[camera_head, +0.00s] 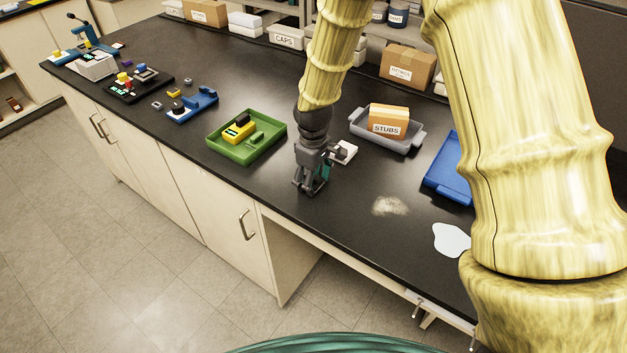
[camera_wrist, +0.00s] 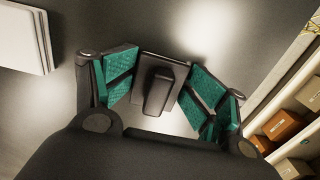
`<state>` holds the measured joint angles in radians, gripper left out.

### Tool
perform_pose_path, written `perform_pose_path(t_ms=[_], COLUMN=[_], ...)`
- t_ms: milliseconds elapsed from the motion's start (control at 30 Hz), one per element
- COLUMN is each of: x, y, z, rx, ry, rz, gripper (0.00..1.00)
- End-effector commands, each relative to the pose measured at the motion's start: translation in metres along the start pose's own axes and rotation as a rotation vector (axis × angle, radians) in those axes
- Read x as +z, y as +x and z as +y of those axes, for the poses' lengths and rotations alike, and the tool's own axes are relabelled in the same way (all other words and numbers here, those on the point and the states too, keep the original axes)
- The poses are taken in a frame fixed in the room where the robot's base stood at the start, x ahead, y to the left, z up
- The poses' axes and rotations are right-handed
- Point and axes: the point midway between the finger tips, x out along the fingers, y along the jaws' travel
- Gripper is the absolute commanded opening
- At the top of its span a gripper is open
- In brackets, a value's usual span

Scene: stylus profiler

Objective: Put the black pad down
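My gripper (camera_head: 311,190) points down close above the black worktop (camera_head: 265,187), near its front edge. The wrist view shows its teal-faced fingers (camera_wrist: 163,85) on either side of the black pad. The black pad (camera_wrist: 179,69) is a dark flat plate with a raised narrow block on top. The fingers appear shut on the plate's two side edges, with gaps beside the raised block. In the head view the pad is hidden by or blends with my gripper. I cannot tell whether its underside touches the worktop.
A green tray (camera_head: 222,151) lies left, a grey tub (camera_head: 360,131) behind right, a blue tray (camera_head: 439,183) right. Powder (camera_head: 391,206) and a puddle (camera_head: 451,239) lie front right.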

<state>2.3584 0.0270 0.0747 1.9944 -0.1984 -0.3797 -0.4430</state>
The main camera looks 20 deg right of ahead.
Motion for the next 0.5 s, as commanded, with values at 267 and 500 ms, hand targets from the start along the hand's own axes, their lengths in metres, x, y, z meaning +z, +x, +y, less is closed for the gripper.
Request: perform_pose_path(t_ms=[267, 500], x=[-0.001, -0.002], y=[-0.028, -0.063], z=[0.001, 0.001], rx=[0.002, 0.003], ry=[-0.001, -0.001], rz=[0.004, 0.005], gripper=[0.65, 0.65])
